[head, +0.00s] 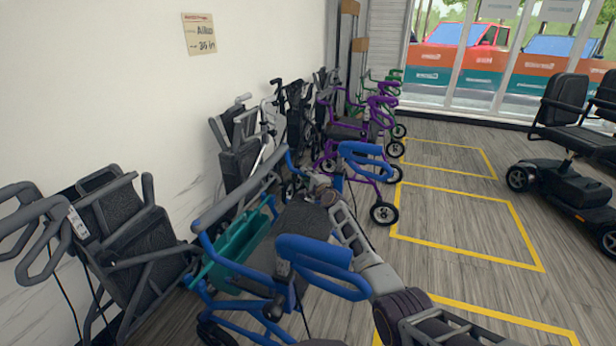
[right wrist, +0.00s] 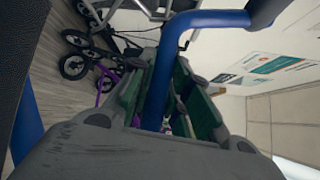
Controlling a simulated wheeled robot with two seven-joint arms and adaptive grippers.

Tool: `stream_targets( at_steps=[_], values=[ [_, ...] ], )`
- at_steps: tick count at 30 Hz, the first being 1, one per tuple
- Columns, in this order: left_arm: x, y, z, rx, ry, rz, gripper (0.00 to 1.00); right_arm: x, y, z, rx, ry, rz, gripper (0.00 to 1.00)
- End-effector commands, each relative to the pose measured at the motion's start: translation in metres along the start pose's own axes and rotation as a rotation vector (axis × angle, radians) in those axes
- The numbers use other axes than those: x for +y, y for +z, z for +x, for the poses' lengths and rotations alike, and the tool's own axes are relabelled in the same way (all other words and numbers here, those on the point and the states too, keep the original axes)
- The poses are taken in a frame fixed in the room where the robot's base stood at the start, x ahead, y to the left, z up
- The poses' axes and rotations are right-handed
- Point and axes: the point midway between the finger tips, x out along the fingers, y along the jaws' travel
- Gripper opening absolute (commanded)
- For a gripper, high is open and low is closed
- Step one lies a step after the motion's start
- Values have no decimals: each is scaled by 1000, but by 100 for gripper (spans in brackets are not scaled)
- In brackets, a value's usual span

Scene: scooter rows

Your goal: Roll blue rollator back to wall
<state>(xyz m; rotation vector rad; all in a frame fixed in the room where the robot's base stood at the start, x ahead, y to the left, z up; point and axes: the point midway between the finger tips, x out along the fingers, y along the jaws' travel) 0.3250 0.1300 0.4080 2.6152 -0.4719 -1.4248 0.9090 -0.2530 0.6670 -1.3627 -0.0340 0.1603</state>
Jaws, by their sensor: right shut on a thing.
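The blue rollator (head: 222,292) stands in the lower middle of the head view, with blue handles, a dark seat and a teal basket (head: 238,245). My right arm reaches in from the lower right across it. My right gripper (head: 322,192) is at its far handle side. In the right wrist view, the green-padded fingers of the right gripper (right wrist: 165,100) are shut around an upright blue tube of the rollator (right wrist: 160,75). My arm hides part of the frame. The white wall (head: 110,90) rises behind the row, at the left. My left gripper is not in view.
A folded grey rollator (head: 125,230) stands at the near left. Black, grey and purple rollators (head: 375,125) line the wall beyond. Yellow floor outlines (head: 465,250) lie to the right on mostly clear floor. A black mobility scooter (head: 565,190) stands at far right.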

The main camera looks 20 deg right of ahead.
Motion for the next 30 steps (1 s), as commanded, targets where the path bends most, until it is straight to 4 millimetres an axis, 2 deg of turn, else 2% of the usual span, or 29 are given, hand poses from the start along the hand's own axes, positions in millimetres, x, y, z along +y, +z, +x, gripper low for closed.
stream_targets(
  at_steps=[3,4,8,15,18,30],
  values=[
    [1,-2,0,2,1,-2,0,-1,4,1,-5,0,1,0],
    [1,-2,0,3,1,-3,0,-1,4,1,-5,0,1,22],
    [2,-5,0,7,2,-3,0,-1,4,1,-5,-1,1,39],
    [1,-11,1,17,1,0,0,-1,2,0,-3,-1,1,40],
    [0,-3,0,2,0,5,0,-1,2,0,-2,-1,1,40],
    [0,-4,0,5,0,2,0,-1,5,-8,-8,-3,2,40]
  ],
)
